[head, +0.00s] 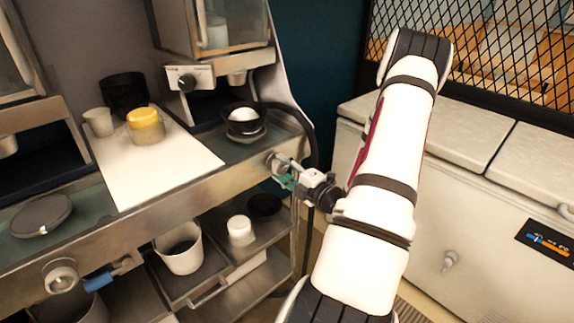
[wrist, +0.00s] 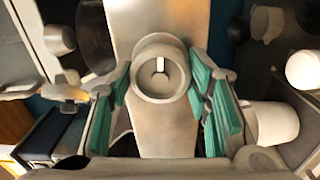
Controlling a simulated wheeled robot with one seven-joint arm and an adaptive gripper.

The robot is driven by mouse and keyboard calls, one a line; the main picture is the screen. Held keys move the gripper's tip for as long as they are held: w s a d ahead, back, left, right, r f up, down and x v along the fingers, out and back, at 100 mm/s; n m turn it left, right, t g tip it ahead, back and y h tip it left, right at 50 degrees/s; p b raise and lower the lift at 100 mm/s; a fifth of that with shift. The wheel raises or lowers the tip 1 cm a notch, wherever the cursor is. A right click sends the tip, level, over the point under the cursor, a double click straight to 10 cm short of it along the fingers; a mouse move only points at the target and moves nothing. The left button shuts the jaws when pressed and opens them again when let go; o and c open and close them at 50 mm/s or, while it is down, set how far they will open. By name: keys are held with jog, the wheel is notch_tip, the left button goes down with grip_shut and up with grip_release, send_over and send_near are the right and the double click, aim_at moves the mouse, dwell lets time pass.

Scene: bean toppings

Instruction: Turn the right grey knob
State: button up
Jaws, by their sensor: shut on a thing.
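The right grey knob (head: 275,161) sits on the metal front edge of the counter, at its right end. In the wrist view the knob (wrist: 159,84) is round, with a small white mark at its upper middle. My gripper (head: 291,178) reaches it from the right in the head view. In the wrist view the green pads of my gripper (wrist: 161,92) stand on either side of the knob, shut on it. In the head view the fingers partly cover the knob's lower side. A second grey knob (head: 60,276) is on the same edge, far left.
A blue-handled lever (head: 98,283) is beside the left knob. A white board (head: 155,160) on the counter bears a yellow-lidded jar (head: 145,124). Dark bowls (head: 244,122) stand above the right knob. A shelf below holds a white bucket (head: 180,252). A white chest (head: 480,220) stands at right.

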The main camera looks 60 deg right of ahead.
jog(key=shift+f+m, duration=0.1)
jog(key=shift+m, duration=0.4)
jog(key=o, duration=1.2)
jog(key=shift+s, duration=0.1)
jog(key=v, duration=1.2)
jog(key=shift+a, duration=0.1)
